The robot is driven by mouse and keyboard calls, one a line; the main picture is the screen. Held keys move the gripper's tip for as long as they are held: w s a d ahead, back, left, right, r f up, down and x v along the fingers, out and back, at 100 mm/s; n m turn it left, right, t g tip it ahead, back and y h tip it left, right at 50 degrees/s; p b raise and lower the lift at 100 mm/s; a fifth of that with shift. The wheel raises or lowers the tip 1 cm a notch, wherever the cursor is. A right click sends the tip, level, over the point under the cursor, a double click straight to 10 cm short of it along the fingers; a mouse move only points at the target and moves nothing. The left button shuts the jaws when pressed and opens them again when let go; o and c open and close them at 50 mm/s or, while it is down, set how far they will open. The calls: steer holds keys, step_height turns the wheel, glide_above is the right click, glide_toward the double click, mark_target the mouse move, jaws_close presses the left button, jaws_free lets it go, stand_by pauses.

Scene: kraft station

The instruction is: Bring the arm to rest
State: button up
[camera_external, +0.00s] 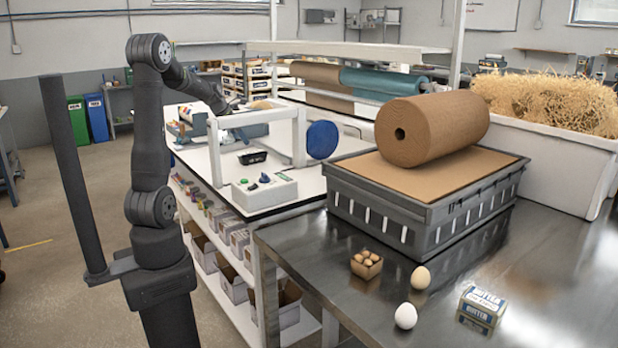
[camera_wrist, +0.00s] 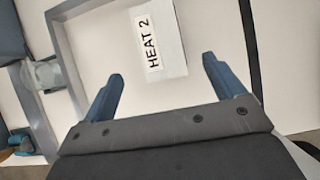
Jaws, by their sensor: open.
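My gripper (camera_wrist: 164,70) is open in the wrist view, its two blue fingers apart with nothing between them. Beyond the fingers is a white surface with a label (camera_wrist: 157,38) reading "HEAT 2". In the external view my arm reaches over the far part of the white bench, and my gripper (camera_external: 236,107) is small there, close to a white frame (camera_external: 258,118). I cannot tell how far the fingers are from the surface.
A grey crate (camera_external: 430,235) with a brown paper roll (camera_external: 432,130) stands on the dark metal table (camera_external: 560,265). Two eggs (camera_external: 420,278) (camera_external: 405,316), a small egg carton (camera_external: 366,265) and a butter box (camera_external: 481,309) lie in front. A control box (camera_external: 264,191) sits on the bench.

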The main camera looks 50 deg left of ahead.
mark_target(251, 153)
steer(key=shift+s+r, duration=0.2)
steer(key=shift+r, duration=0.05)
steer(key=x, duration=1.1)
steer(key=shift+w+f, duration=0.1)
steer(key=shift+f, duration=0.05)
step_height(251, 153, up, 28)
steer(key=w+d+m, duration=0.1)
steer(key=d, duration=0.4)
steer(key=w+d+m+h, duration=0.1)
steer(key=d, duration=0.4)
steer(key=w+d+m, duration=0.1)
steer(key=w+d, duration=0.1)
steer(key=d, duration=0.4)
steer(key=shift+d+r+m+h, duration=0.1)
steer(key=shift+r+m+h, duration=0.1)
steer(key=shift+m+h, duration=0.15)
steer(key=s+d+m+g+h, duration=0.1)
steer(key=d+m, duration=0.3)
steer(key=d, duration=1.3)
steer(key=shift+s+d+r+h, duration=0.15)
steer(key=shift+s+h, duration=0.15)
steer(key=shift+h, duration=0.15)
steer(key=shift+o, duration=1.4)
